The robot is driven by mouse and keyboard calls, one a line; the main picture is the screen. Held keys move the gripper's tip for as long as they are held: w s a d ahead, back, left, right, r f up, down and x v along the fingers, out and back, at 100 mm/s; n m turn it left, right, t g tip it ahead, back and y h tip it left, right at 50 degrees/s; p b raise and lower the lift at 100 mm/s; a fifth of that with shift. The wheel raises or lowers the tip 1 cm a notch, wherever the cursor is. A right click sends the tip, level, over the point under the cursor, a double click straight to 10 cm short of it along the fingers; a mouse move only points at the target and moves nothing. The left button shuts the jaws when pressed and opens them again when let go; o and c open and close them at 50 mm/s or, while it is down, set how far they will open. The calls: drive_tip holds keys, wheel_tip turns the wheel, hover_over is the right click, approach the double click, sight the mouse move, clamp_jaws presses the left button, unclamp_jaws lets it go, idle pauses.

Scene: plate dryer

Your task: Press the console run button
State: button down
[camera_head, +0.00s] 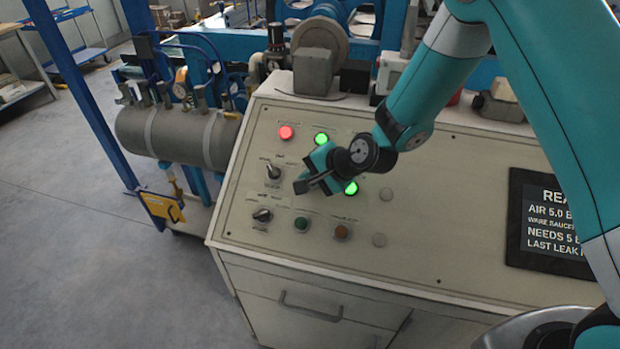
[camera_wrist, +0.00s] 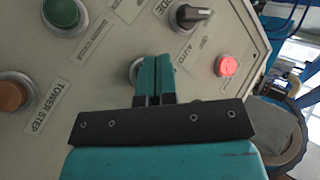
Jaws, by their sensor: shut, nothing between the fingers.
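The console (camera_head: 450,190) has a sloped cream panel with several buttons and knobs. A dark green button (camera_head: 301,224) sits in the lower row, beside an orange-brown button (camera_head: 342,232). In the wrist view the green button (camera_wrist: 62,13) is at the top left and the orange button (camera_wrist: 14,95), labelled "TOWER STEP", is below it. I cannot read which button is labelled run. My gripper (camera_head: 303,185) is shut and empty over the panel, above and apart from the green button in the picture. In the wrist view its closed fingers (camera_wrist: 155,68) partly hide a round metal-rimmed control (camera_wrist: 134,72).
Two selector knobs (camera_head: 274,173) (camera_head: 263,215) stand left of my gripper. A red lamp (camera_head: 286,132) and two green lamps (camera_head: 321,139) (camera_head: 351,188) are lit nearby. A dark display (camera_head: 550,225) lies at right. A tank (camera_head: 180,135) stands left of the console.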

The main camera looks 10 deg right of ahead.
drive_tip(key=shift+w+d+f, duration=0.1)
drive_tip(key=shift+w+f, duration=0.1)
drive_tip(key=shift+f, duration=0.15)
drive_tip(key=shift+w+d+f+b, duration=0.1)
drive_tip(key=shift+w+f+b, duration=0.1)
drive_tip(key=shift+f+b, duration=0.3)
idle(0.5)
drive_tip(key=shift+r, duration=0.15)
drive_tip(key=shift+s+a+r+p, duration=0.2)
drive_tip(key=shift+s+r+p, duration=0.25)
drive_tip(key=shift+r, duration=0.25)
drive_tip(key=shift+r, duration=0.1)
drive_tip(key=r+p, duration=0.1)
drive_tip(key=s+r+p, duration=0.1)
drive_tip(key=s+a+r+p, duration=0.1)
drive_tip(key=r, duration=0.1)
drive_tip(key=shift+s, duration=0.15)
idle(0.3)
idle(0.7)
